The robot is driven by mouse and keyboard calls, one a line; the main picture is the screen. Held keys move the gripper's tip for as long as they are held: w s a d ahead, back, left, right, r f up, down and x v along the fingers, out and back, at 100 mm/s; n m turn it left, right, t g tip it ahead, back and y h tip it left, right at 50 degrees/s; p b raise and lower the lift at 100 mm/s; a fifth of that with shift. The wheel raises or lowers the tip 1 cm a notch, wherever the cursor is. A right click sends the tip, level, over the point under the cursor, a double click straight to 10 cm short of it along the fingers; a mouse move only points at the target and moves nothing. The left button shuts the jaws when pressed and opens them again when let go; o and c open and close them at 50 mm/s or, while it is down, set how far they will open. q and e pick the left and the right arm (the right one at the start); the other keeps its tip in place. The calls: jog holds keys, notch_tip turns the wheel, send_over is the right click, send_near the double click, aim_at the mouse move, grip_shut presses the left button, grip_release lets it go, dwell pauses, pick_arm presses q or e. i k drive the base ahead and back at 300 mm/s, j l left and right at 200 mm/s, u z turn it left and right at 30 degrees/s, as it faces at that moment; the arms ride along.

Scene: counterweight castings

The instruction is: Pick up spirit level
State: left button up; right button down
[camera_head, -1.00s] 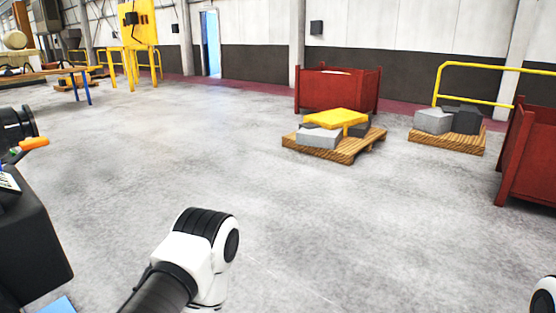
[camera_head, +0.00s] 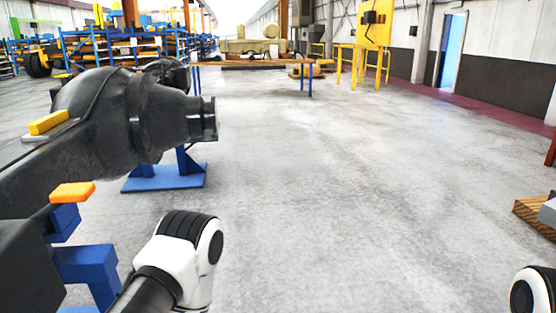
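No spirit level can be identified for certain. A short yellow bar (camera_head: 48,122) lies on a light sheet on top of a large dark casting (camera_head: 105,115) at the left. An orange block (camera_head: 72,192) sits lower, beside the casting above a blue support; I cannot tell what either one is. A white and black joint of my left arm (camera_head: 185,250) shows at the bottom, and a piece of my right arm at the bottom right corner. Neither gripper is in view.
Blue stands (camera_head: 165,178) hold up the casting. A long bench (camera_head: 262,63) and a yellow frame with a board (camera_head: 374,25) stand at the back. Blue racks (camera_head: 120,50) fill the far left. A wooden pallet (camera_head: 530,214) is at the right edge. The middle floor is clear.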

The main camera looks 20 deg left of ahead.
aim_at(38, 127)
jog(key=i+j+u, duration=0.1)
jog(key=i+u, duration=0.15)
jog(key=i, duration=0.25)
jog(key=i+u, duration=0.2)
jog(key=i, duration=0.25)
jog(key=i+u, duration=0.25)
jog(key=i, duration=0.25)
jog(key=i+l+u, duration=0.25)
jog(key=i, duration=0.2)
jog(key=i+l+u, duration=0.2)
jog(key=i, duration=0.25)
